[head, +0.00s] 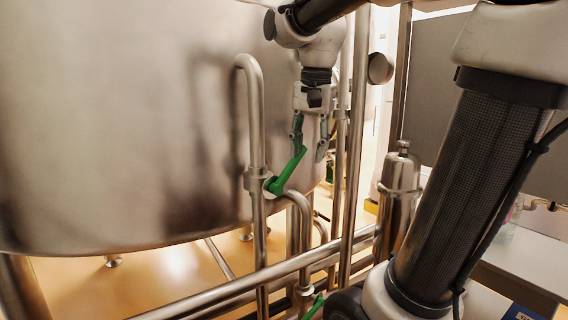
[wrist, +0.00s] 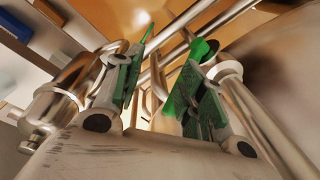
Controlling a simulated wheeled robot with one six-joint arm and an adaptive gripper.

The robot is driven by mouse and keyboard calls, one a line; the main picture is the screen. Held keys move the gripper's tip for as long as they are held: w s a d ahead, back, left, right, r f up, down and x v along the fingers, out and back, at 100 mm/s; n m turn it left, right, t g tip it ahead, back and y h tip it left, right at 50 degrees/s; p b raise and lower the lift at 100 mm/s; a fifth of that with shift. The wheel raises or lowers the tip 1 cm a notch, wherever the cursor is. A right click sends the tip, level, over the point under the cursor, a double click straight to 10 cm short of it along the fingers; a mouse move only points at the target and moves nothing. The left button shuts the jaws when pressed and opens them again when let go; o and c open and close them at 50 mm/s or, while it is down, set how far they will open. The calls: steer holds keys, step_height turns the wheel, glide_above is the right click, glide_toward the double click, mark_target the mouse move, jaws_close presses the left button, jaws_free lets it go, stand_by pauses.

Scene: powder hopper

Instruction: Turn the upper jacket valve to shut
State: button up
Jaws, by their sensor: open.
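The upper jacket valve has a green lever handle (head: 288,171) on a steel pipe fitting, with the lever slanting up to the right. In the wrist view a green handle (wrist: 205,48), which looks like this lever, shows beside the right-hand finger, partly hidden by it. My gripper (head: 309,153) points down with its fingers spread, just above and right of the lever's upper end. The left finger is close to the lever tip; I cannot tell whether they touch. In the wrist view my gripper (wrist: 158,70) is open with nothing clearly held between the fingers.
A second green handle (head: 314,307) is lower down, at the bottom edge. The big steel vessel (head: 120,120) fills the left. Vertical pipes (head: 354,150) stand close right of my gripper. A steel canister (head: 398,185) stands further right, and horizontal pipes (head: 235,287) run below.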

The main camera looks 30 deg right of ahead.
mark_target(297, 158)
steer(key=w+r+m, duration=0.1)
steer(key=w+m, duration=0.1)
steer(key=w+r+m+g, duration=0.1)
steer(key=w, duration=0.1)
steer(key=w+r+m, duration=0.1)
steer(key=w+m, duration=0.1)
steer(key=shift+d+r+m+g, duration=0.15)
steer(key=shift+d+m+g, duration=0.1)
steer(key=shift+m+g, duration=0.05)
step_height(297, 158, down, 8)
steer(key=shift+r, duration=0.2)
jaws_close()
